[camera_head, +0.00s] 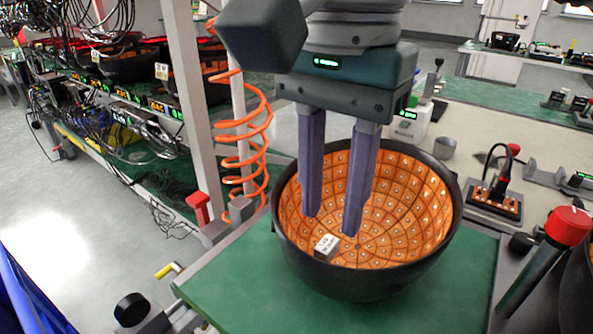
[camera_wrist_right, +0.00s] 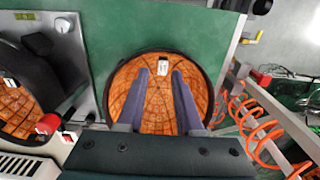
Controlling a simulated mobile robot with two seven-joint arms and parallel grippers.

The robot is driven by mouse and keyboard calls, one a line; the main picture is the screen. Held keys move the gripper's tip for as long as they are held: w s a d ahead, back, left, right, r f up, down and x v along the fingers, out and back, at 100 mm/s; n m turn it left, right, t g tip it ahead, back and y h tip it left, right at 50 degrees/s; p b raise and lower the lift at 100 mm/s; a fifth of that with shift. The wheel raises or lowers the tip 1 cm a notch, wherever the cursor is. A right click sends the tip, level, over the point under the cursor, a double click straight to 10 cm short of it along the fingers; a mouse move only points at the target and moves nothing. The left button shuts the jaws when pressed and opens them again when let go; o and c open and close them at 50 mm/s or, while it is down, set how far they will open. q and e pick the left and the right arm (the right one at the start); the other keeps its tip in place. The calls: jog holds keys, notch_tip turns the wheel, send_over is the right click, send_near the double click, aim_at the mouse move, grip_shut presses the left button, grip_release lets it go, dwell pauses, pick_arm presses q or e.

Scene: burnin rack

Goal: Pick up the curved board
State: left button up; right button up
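The curved board (camera_head: 415,215) is a bowl-shaped piece with a black outer shell and an orange inside gridded with small pale components. It rests on a green mat, open side up. It also shows from above in the right wrist view (camera_wrist_right: 158,118). A small white-topped block (camera_head: 326,246) sits inside it, also in the right wrist view (camera_wrist_right: 163,67). My right gripper (camera_head: 331,222) points down, its two purple fingers spread with nothing between them, over the bowl's opening. Whether the tips touch the inside, I cannot tell. My left gripper is not in view.
The green mat (camera_head: 245,300) has free room in front. An orange coiled hose (camera_head: 242,130) hangs at the left by a grey post (camera_head: 188,90). A red-capped handle (camera_head: 566,226) stands at right. A second bowl shows in the right wrist view (camera_wrist_right: 18,110).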

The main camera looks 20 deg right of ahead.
aim_at(327, 244)
jog(key=f, duration=0.5)
jog(key=shift+w+d+f, duration=0.15)
jog(key=shift+w+f, duration=0.15)
jog(key=shift+w, duration=0.1)
grip_shut()
dwell(1.0)
